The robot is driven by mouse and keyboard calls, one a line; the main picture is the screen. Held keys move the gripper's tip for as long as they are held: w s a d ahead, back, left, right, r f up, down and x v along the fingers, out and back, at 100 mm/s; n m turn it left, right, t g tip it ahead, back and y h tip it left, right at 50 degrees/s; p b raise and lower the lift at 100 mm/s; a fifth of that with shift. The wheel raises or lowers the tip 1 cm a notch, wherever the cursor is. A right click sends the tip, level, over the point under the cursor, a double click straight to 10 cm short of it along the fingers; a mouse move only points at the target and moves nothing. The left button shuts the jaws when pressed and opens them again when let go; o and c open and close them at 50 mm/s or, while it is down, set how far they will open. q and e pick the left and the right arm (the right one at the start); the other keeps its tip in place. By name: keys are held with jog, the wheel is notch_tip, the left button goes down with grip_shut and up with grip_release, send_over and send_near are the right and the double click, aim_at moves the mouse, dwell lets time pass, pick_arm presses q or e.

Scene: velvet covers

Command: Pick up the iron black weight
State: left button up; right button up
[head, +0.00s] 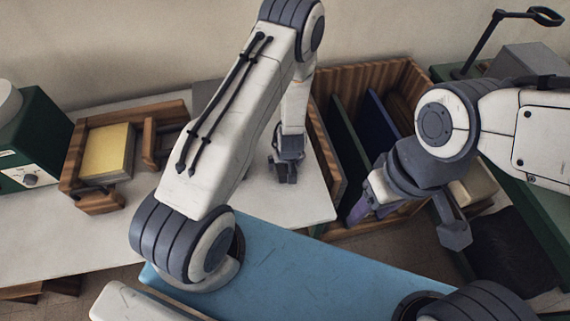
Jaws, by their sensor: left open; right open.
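I cannot clearly make out the iron black weight; it may be hidden behind my arms or too small to tell. My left gripper (286,172) points down over the right part of the white table (255,205), open, with nothing clearly seen in it. My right gripper (408,225) is spread open at the front of the wooden crate, one finger towards the crate and the other to the right.
The wooden crate (322,150) holds upright dark green and blue panels. A wooden frame (76,150) with a yellow block (108,150) stands on the table's left. A green box (35,125) is far left. A black cloth-like piece (510,255) lies at right.

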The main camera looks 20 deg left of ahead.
pick_arm(q)
jog(key=shift+w+f, duration=0.1)
jog(key=shift+f, duration=0.15)
grip_shut()
jog(key=shift+w+r, duration=0.1)
